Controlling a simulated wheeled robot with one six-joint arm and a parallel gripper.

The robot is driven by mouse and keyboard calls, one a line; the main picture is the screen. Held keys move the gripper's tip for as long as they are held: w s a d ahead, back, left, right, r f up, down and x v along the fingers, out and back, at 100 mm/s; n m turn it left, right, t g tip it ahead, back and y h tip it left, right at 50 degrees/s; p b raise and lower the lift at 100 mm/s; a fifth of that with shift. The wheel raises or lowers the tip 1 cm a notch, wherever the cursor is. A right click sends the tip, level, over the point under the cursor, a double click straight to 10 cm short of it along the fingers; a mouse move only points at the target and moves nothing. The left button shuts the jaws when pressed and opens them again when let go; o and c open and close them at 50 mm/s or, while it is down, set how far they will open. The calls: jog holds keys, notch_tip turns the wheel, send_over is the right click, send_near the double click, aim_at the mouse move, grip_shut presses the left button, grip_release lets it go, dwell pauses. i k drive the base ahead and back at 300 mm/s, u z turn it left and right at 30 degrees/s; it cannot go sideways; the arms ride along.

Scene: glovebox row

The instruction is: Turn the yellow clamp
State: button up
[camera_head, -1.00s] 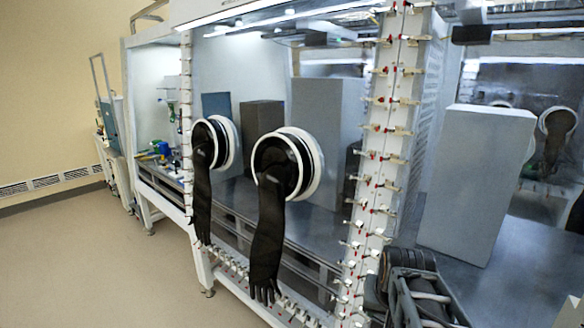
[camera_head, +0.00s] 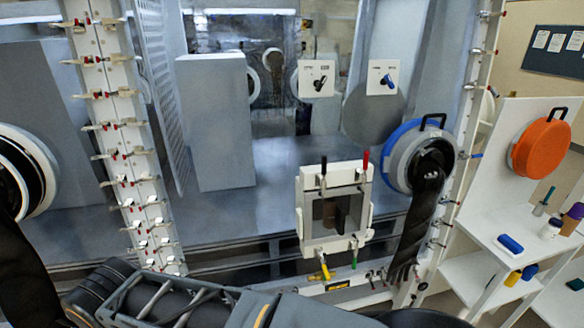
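The yellow clamp (camera_head: 325,268) is a small handle at the lower left of a pale square frame (camera_head: 303,205) on the glovebox front. It hangs below the frame's bottom edge, slightly tilted. The same frame carries a black clamp (camera_head: 323,168) at upper left, a red clamp (camera_head: 366,160) at upper right and a green clamp (camera_head: 355,255) at lower right. A dark panel (camera_head: 325,215) fills the frame's middle. My arm crosses the bottom of the picture, below the frame. My gripper is not in view.
A blue-rimmed glove port (camera_head: 395,160) with a hanging black glove (camera_head: 415,235) is right of the frame. Further right, a white shelf unit (camera_head: 490,225) bears an orange round cover (camera_head: 541,147) and small items. A post with several fasteners (camera_head: 125,140) stands left.

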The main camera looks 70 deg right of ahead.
aim_at(325, 270)
jog(key=k, duration=0.45)
jog(key=z, duration=1.55)
jog(key=i, duration=0.4)
jog(key=z, duration=0.9)
